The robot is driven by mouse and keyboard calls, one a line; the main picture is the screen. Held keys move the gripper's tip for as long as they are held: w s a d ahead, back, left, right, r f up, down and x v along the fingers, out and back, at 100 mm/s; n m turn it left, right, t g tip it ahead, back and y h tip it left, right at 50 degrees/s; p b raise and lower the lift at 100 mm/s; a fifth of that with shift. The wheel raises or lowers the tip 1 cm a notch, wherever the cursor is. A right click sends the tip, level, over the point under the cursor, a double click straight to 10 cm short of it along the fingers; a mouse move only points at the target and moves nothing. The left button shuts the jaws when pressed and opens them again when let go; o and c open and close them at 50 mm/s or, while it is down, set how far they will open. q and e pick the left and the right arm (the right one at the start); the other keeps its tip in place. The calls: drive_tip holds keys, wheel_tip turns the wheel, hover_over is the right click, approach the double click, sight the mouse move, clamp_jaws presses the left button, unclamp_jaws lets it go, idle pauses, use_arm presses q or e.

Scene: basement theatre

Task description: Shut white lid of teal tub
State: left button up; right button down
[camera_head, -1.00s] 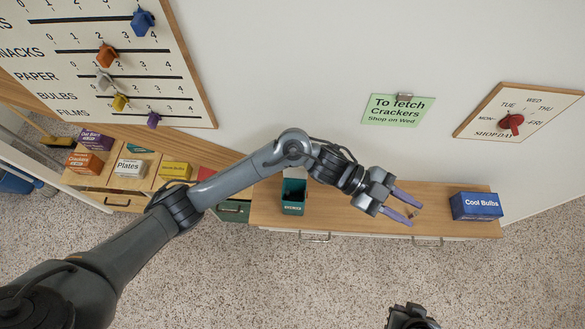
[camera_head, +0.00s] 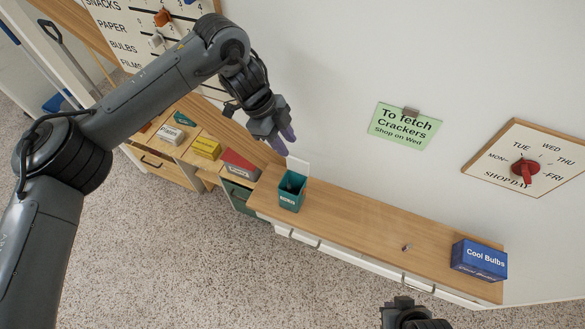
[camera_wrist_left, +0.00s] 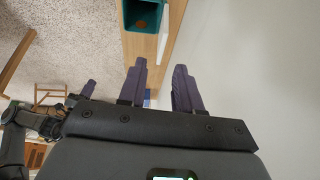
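The teal tub (camera_head: 291,200) stands at the left end of the wooden counter. Its white lid (camera_head: 298,166) stands up open at the tub's back edge. The tub (camera_wrist_left: 127,20) and the lid, seen edge-on (camera_wrist_left: 163,46), also show at the top of the left wrist view. A small brown thing lies inside the tub. My left gripper (camera_head: 287,134) is above and slightly left of the lid, apart from it. In the left wrist view its purple fingers (camera_wrist_left: 160,66) are apart with nothing between them. Part of my right arm's end (camera_head: 405,308) shows at the bottom; its fingers are not clear.
A blue Cool Bulbs box (camera_head: 478,261) stands at the counter's right end. A small object (camera_head: 407,247) lies left of it. The counter (camera_head: 350,221) between tub and box is mostly clear.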

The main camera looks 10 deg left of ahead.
sight(297, 160)
use_arm(q)
drive_tip(key=p+x, duration=0.2)
drive_tip(key=x, duration=0.8)
drive_tip(key=shift+f, duration=0.15)
clamp_jaws()
idle(1.3)
